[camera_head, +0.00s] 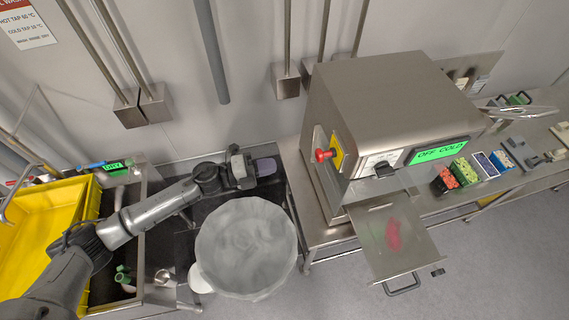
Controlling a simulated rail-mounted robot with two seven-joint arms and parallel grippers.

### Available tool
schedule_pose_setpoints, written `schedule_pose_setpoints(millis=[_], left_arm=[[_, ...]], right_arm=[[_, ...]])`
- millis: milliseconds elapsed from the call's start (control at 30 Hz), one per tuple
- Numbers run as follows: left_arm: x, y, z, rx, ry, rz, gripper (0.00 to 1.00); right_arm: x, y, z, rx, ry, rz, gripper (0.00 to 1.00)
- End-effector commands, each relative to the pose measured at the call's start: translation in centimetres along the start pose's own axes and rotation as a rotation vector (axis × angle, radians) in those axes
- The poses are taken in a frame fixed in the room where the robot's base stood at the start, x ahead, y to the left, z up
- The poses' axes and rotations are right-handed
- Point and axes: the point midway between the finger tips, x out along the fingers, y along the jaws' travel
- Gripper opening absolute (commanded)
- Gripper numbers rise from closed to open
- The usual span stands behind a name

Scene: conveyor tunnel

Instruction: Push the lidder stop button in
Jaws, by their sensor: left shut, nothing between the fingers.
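The red stop button (322,155) sticks out from a yellow plate (337,155) on the left face of the steel lidder machine (375,95). The green display (440,150) on its front reads "OFF COLD". How far the button is pressed in cannot be told. My left gripper (263,167) is shut and empty, left of the button and apart from it, with its fingers pointing right toward the machine. My right gripper is not in view.
A large grey lined bin (246,247) stands below my left gripper. A steel tray (392,243) juts from the machine's front. A yellow crate (88,215) is at the left. Several coloured packs (466,171) lie on the right-hand bench. Free space lies between gripper and button.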

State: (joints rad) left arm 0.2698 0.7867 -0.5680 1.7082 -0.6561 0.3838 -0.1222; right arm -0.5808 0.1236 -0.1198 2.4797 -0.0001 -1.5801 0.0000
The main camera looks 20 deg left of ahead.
Motion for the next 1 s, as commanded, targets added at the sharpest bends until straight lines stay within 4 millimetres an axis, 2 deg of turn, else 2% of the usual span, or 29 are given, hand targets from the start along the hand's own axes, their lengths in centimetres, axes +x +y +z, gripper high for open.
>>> schedule_pose_setpoints(millis=[100, 300, 1000], left_arm=[[-1.3, 0.2, 0.0, -0.001, 0.0, 0.001, 0.0], [-2.3, 0.0, 0.0, 0.0, 0.001, 0.0, 0.0], [-2.4, 0.0, 0.4, -0.012, -0.025, 0.002, 0.0]], right_arm=[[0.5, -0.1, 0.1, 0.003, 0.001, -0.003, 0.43], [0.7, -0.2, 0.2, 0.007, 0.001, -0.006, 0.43], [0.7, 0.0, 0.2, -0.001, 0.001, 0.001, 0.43]])
